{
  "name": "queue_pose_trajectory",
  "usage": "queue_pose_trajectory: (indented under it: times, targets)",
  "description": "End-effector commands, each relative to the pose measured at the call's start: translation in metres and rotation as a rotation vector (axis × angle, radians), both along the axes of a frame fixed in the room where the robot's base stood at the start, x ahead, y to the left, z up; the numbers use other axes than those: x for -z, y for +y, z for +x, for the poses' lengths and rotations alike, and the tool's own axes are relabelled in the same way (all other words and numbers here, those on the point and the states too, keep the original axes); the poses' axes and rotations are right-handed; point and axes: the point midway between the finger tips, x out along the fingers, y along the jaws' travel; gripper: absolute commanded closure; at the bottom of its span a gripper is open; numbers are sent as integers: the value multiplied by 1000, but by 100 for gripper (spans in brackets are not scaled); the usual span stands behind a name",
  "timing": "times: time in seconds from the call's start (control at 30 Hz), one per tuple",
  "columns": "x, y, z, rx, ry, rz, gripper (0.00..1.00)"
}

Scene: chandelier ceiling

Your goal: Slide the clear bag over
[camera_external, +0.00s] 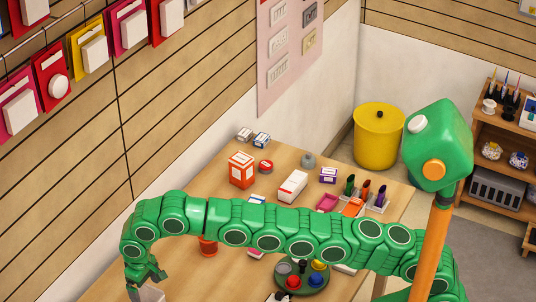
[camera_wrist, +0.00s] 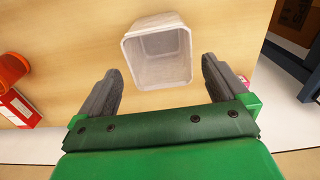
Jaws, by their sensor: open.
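A clear, whitish, open-topped holder (camera_wrist: 158,50) is in the wrist view, just beyond and partly between my fingers. It looks like a stiff tub; I cannot tell that it is a bag. It also shows at the bottom edge of the external view (camera_external: 151,294), mostly cut off. My gripper (camera_wrist: 162,66) is open, with one dark finger on each side of the holder's near end. In the external view my gripper (camera_external: 147,281) points down at the holder. I cannot tell whether the fingers touch it.
The wooden table (camera_external: 213,178) holds an orange-red box (camera_external: 241,170), a white box (camera_external: 293,186), a round green tray (camera_external: 302,283) and an orange cup (camera_external: 208,246). That cup (camera_wrist: 10,70) and a red-and-white box (camera_wrist: 19,109) lie left of my gripper in the wrist view. A table edge runs close by.

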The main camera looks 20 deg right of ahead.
Motion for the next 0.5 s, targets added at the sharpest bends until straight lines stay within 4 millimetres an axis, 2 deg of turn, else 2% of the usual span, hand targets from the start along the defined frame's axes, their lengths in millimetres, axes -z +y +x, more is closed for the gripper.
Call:
queue_pose_trajectory:
  times: [0.3, 0.5]
  targets:
    - [43, -2, -1, 1, 3, -6, 0]
    - [59, 0, -1, 0, 1, -1, 0]
